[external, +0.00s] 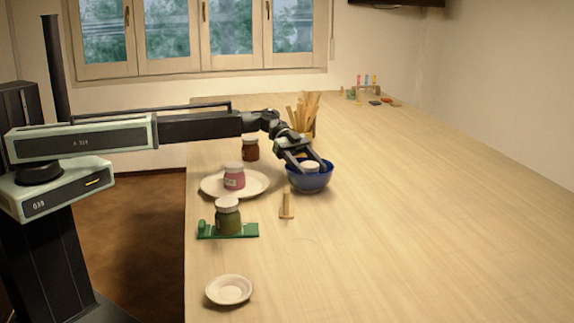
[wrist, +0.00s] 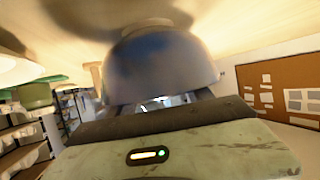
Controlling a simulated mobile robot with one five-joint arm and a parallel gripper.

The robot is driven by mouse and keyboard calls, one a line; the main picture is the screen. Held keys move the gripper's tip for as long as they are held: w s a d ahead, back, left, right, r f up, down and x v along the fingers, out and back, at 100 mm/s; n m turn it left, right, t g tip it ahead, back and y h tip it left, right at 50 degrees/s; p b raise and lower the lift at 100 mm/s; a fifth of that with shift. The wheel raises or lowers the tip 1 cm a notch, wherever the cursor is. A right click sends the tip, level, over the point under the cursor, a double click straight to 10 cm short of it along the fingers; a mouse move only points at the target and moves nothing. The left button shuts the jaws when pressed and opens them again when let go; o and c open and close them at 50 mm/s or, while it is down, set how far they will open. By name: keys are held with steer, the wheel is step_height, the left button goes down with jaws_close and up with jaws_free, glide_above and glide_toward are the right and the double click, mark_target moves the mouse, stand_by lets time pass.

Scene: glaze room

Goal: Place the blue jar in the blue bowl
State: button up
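The blue bowl (external: 312,183) stands on the wooden table in the external view. A jar with a white lid (external: 310,165) sits inside it; the bowl wall hides most of its body, so I cannot see its colour. My gripper (external: 306,167) is low over the bowl, with its two fingers apart on either side of the lid and what looks like a gap beside it. In the wrist view the picture is upside down, and the bowl (wrist: 160,65) fills the middle as a blue dome. There the fingertips and the jar are hidden behind the bowl.
A container of wooden sticks (external: 303,112) stands just behind the bowl. A brown jar (external: 250,149), a pink jar (external: 234,178) on a white plate (external: 208,187), a green jar (external: 228,217) on a green holder (external: 247,230) and a white dish (external: 229,291) stand left.

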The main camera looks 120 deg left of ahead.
steer(key=shift+r, duration=0.2)
steer(key=p+v, duration=0.5)
steer(key=v, duration=0.7)
